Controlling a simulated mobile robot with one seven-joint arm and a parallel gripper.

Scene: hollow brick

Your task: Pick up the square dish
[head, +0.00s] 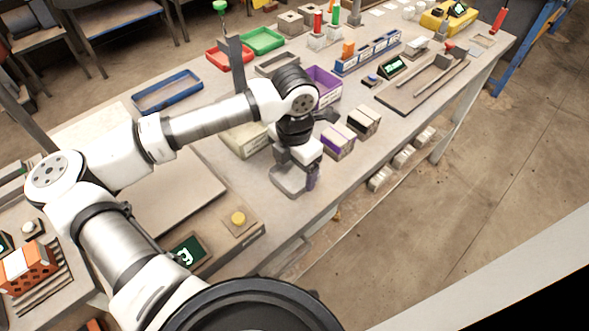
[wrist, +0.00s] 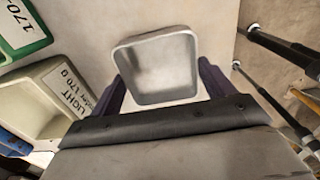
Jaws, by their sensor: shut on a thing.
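The square dish (wrist: 157,68) is pale grey with raised walls and rounded corners, and it looks empty in the wrist view. My gripper (wrist: 158,90) has its two dark purple fingers on opposite sides of the dish and is shut on it. In the head view the dish (head: 287,180) shows below my gripper (head: 308,175), near the front edge of the workbench (head: 228,182). My wrist hides part of the dish there. I cannot tell whether it rests on the bench or hangs just above it.
A cream bin (wrist: 45,98) labelled LIGHT lies left of the dish, beside a green bin (wrist: 18,30). Two small boxes (head: 338,141) (head: 363,121) stand right of my gripper, with a purple bin (head: 323,82) behind. A scale (head: 190,252) with a lit display is at the front left.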

